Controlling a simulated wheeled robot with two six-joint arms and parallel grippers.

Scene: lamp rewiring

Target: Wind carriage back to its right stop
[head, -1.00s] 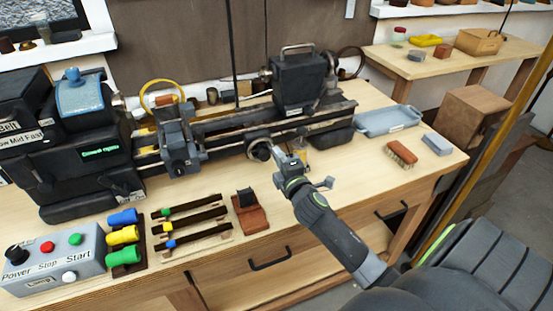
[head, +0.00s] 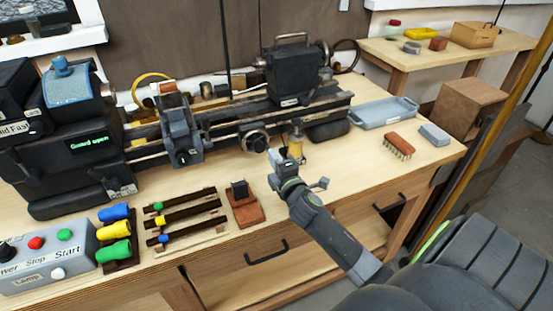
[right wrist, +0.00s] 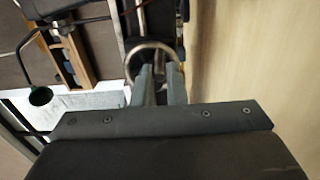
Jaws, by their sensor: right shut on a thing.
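The carriage (head: 182,143) is a dark grey block on the lathe bed rails, toward their left part. The tailstock (head: 295,75) stands on the bed to the right of the carriage. My left gripper is out of view.
A small yellow oil bottle (head: 296,146) stands just beyond my gripper. A blue-grey tray (head: 383,113), a brush (head: 397,146) and a grey block (head: 434,135) lie to the right. Coloured-handled tools (head: 185,217) and a control box (head: 45,258) are at the front left.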

